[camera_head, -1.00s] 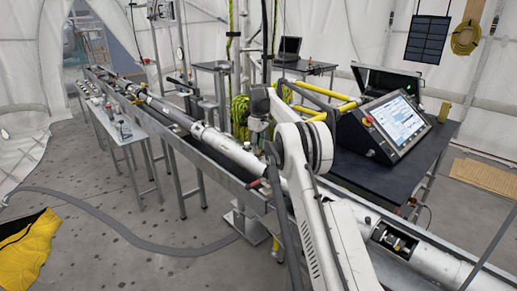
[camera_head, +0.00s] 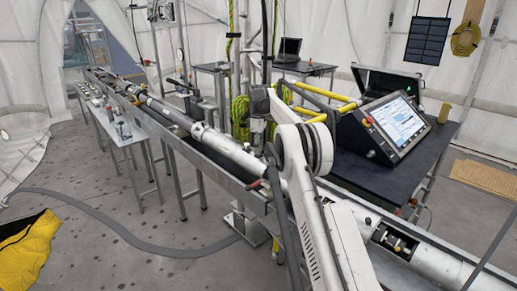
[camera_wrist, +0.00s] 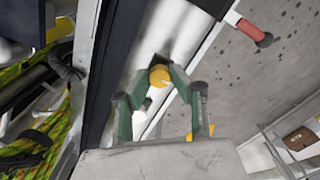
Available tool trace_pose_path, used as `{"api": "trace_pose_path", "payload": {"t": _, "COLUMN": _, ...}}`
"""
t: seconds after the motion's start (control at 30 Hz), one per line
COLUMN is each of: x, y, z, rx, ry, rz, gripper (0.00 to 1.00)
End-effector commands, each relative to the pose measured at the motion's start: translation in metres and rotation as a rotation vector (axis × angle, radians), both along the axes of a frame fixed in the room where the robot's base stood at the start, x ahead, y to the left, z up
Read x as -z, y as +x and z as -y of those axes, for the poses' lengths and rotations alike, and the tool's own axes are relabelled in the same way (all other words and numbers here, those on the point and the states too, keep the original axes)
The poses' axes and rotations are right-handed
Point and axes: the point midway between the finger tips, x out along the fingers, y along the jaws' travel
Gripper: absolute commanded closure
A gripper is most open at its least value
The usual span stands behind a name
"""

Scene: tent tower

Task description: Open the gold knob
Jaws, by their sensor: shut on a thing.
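The gold knob (camera_wrist: 159,77) is a small round yellow-gold piece on the white metal tube (camera_wrist: 172,38), in the wrist view. My gripper (camera_wrist: 161,72) has green fingers, and their tips close around the knob from both sides. The knob's base and its contact with the fingers are partly hidden. In the head view my white arm reaches over the long tube assembly (camera_head: 236,153), and I cannot make out the knob there.
A red-handled lever (camera_wrist: 250,33) sticks out beside the tube. A console with a lit screen (camera_head: 393,120) stands on a dark table at right. Yellow-green cables (camera_head: 240,118) hang behind the tube. A small side table (camera_head: 120,135) with instruments stands at left.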

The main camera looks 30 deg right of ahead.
Motion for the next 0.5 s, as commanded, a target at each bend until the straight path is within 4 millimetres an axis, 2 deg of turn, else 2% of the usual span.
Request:
{"api": "trace_pose_path", "payload": {"t": 0.17, "x": -0.0006, "y": 0.0003, "z": 0.0001, "rx": 0.001, "ry": 0.0, "rz": 0.001, "gripper": 1.0}}
{"api": "trace_pose_path", "payload": {"t": 0.2, "x": -0.0006, "y": 0.0003, "z": 0.0001, "rx": 0.001, "ry": 0.0, "rz": 0.001, "gripper": 0.74}}
{"api": "trace_pose_path", "payload": {"t": 0.3, "x": -0.0005, "y": 0.0002, "z": 0.0, "rx": 0.001, "ry": -0.001, "rz": 0.001, "gripper": 0.61}}
{"api": "trace_pose_path", "payload": {"t": 0.5, "x": -0.0003, "y": 0.0001, "z": 0.0001, "rx": 0.001, "ry": -0.001, "rz": 0.001, "gripper": 0.6}}
